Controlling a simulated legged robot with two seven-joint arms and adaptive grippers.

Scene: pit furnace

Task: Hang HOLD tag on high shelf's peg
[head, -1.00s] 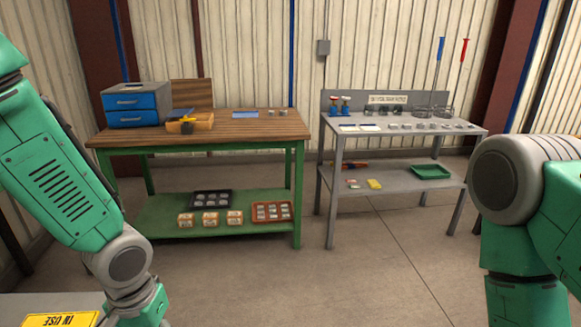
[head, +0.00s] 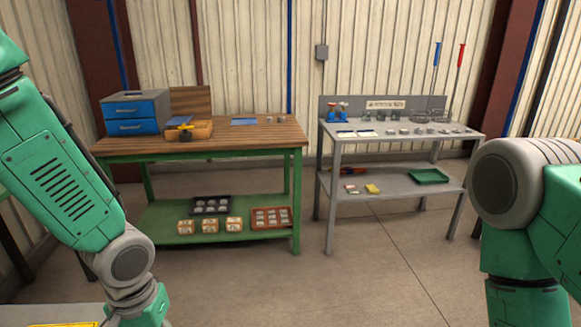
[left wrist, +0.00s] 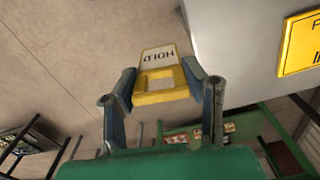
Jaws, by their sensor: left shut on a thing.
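The HOLD tag (left wrist: 158,74) is a white plate marked HOLD with a yellow frame and a rectangular opening in it. It shows in the left wrist view, held between the fingers of my left gripper (left wrist: 161,88), which is shut on it. The lettering appears upside down there. In the head view my left arm comes in from the left, and its gripper is below the picture. My right gripper is outside both views; only part of the right arm shows. I cannot make out a high shelf with a peg in either view.
A yellow sign (left wrist: 302,45) lies on a grey surface (left wrist: 235,50) beside the tag. Ahead stand a green workbench with a wooden top (head: 215,139) and a grey bench (head: 400,141), both carrying small items. The concrete floor (head: 340,285) before them is clear.

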